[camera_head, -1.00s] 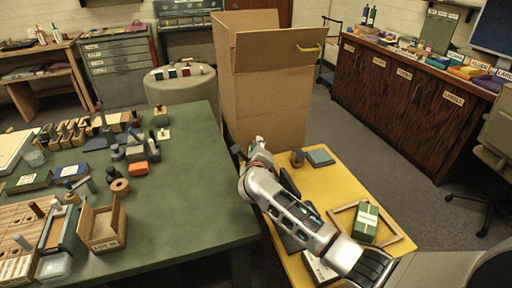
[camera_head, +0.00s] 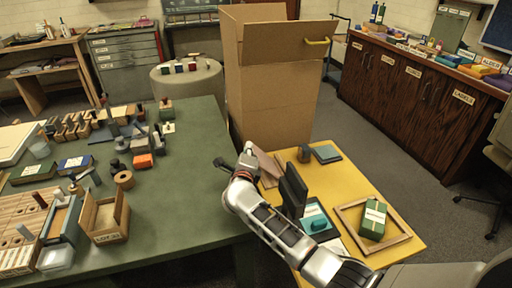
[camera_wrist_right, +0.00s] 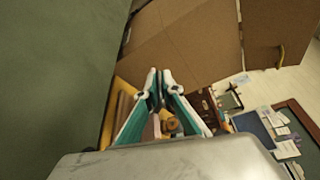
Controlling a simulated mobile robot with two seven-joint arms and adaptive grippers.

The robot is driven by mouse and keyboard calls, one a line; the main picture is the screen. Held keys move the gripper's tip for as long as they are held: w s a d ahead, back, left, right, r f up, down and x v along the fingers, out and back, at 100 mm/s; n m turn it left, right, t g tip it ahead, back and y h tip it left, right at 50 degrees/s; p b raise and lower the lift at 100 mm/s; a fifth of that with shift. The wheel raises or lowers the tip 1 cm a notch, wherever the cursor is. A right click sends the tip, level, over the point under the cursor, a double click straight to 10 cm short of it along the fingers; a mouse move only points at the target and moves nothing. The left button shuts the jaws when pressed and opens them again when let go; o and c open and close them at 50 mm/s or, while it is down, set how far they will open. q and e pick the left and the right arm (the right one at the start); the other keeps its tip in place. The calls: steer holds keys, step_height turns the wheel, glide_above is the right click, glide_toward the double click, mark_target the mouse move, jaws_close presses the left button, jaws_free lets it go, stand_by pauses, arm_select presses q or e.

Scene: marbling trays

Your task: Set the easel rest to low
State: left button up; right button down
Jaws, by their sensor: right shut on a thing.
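In the head view my right gripper (camera_head: 247,151) is at the far left corner of the yellow table, beside the cardboard box. A brown slanted board (camera_head: 266,166), which looks like part of the easel rest, stands right by it. In the right wrist view the fingertips of this gripper (camera_wrist_right: 159,82) are together, shut on a thin dark part that seems to belong to the easel rest. The exact grip and the rest's setting are hidden. My left gripper is not in view.
A dark upright panel (camera_head: 292,189) and a teal tray (camera_head: 313,214) are on the yellow table (camera_head: 352,180). A wooden frame (camera_head: 408,233) with a green block (camera_head: 373,218) lies at its right. The tall cardboard box (camera_head: 275,100) and the crowded green table (camera_head: 190,190) are close.

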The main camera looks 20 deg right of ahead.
steer(key=shift+a+f, duration=0.15)
steer(key=shift+f, duration=0.15)
steer(key=c, duration=2.2)
jaws_free()
steer(key=shift+c, duration=0.2)
steer(key=shift+r, duration=0.1)
steer(key=shift+v, duration=3.8)
